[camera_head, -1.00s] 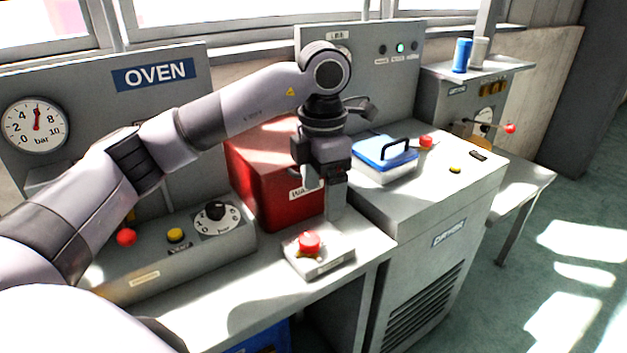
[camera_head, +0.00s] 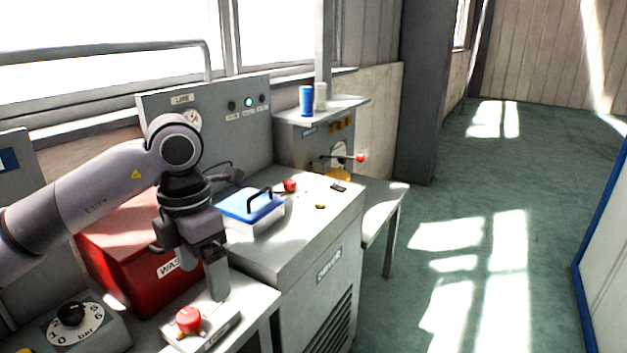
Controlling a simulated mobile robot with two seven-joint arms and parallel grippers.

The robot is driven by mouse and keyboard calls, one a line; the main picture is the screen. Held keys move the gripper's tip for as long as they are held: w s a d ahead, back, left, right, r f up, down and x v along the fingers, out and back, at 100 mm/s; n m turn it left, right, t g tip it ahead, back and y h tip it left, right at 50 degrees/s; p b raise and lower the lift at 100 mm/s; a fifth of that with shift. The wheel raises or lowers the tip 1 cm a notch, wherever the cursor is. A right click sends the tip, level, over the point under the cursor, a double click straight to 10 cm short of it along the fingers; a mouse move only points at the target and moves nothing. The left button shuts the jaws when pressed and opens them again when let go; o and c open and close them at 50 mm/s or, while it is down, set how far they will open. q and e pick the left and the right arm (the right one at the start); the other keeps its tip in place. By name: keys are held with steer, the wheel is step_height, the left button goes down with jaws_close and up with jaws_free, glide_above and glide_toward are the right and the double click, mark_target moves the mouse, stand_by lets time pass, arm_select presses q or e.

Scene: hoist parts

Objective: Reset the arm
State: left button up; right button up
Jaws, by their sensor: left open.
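My left arm comes in from the left, and its gripper (camera_head: 207,277) points down over the bench. The gripper is open, and I see nothing between its fingers. It hangs in front of the red box (camera_head: 125,250) and just behind a small white box with a red push button (camera_head: 189,319). Whether a finger touches that box is hard to tell. My right gripper does not show.
The dryer (camera_head: 300,262) stands to the right, with a blue-lidded box (camera_head: 252,205) and a red knob (camera_head: 290,186) on top. Blue and grey cylinders stand on a shelf (camera_head: 345,105) behind. The green floor (camera_head: 460,205) at right is clear.

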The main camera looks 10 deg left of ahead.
arm_select(q)
steer(key=s+d+f+m+g+h, duration=0.1)
steer(key=s+d+f+g+h, duration=0.2)
steer(key=d, duration=0.5)
steer(key=s+d+f+g+h, duration=0.1)
steer(key=s+d+f+h, duration=0.1)
steer(key=s+d+h, duration=0.35)
steer(key=d+r+n+t+h, duration=0.3)
steer(key=d+r+n+h, duration=0.2)
steer(key=d+n+h, duration=0.5)
steer(key=w+a+f+n+t+y+p, duration=0.1)
steer(key=w+a+f+n+t+y, duration=0.25)
steer(key=a+f+n+t, duration=0.45)
steer(key=w+a+f+n+t+y, duration=0.3)
steer(key=a+f+n+t+y, duration=0.15)
steer(key=n+t, duration=0.75)
steer(key=s+a+f+n+g+y, duration=0.4)
steer(key=s+f, duration=0.3)
steer(key=f, duration=0.2)
steer(key=s+a+f+n+g+y, duration=0.4)
steer(key=s+f+n, duration=0.3)
steer(key=f, duration=0.3)
steer(key=shift+f+g, duration=0.3)
